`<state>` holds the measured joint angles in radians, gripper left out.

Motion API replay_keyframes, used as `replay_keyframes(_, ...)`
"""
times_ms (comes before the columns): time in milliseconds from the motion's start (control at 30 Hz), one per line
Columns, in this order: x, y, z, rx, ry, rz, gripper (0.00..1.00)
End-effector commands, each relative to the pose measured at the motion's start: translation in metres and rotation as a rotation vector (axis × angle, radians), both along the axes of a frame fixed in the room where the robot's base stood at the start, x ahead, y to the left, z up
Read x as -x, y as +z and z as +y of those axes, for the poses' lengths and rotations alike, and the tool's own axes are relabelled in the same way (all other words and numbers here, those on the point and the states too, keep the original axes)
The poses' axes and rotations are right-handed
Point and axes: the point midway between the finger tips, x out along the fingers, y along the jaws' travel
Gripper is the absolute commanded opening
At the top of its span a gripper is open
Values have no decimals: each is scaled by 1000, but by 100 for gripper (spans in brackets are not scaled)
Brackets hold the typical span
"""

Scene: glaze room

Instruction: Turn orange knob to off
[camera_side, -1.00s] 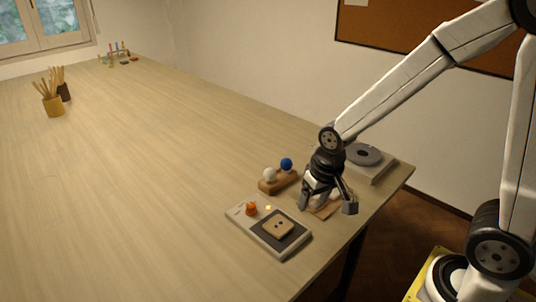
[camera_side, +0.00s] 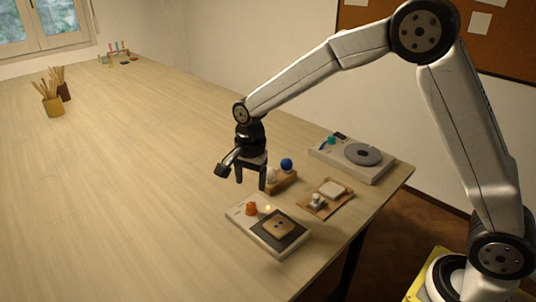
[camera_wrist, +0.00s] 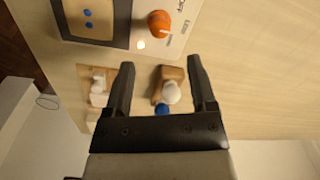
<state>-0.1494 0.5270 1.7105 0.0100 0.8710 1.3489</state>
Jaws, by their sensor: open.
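The orange knob (camera_side: 251,208) sits on the left part of a pale control panel (camera_side: 238,215) with a dark square plate (camera_side: 262,233). A small light (camera_side: 268,207) glows beside the knob. In the wrist view the orange knob (camera_wrist: 159,24) is at the top, with "OFF" and "Low" lettering near it; the pointer's setting is too small to tell. A tan square piece with dark blue dots (camera_side: 278,226) lies on the dark plate. My gripper (camera_side: 251,186) is open and empty, above the table behind the panel. In the wrist view its fingers (camera_wrist: 165,70) are spread, apart from the knob.
A wooden block (camera_side: 283,181) with a white ball and a blue ball (camera_side: 287,164) stands behind the panel. A wooden tray (camera_side: 318,208) with white items is to its right. A grey device with a round disc (camera_side: 362,154) stands at the back right. The table's left is mostly clear.

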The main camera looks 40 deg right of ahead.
Motion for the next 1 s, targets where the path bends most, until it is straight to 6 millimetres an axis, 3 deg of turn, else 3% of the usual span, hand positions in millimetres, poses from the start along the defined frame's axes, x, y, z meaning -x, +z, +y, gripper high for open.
replay_keyframes(367,0,-13,0,0,2,1,72)
replay_keyframes(800,-2,-63,1,-1,3,-1,72)
replay_keyframes(1000,-2,-76,1,-2,3,-2,72)
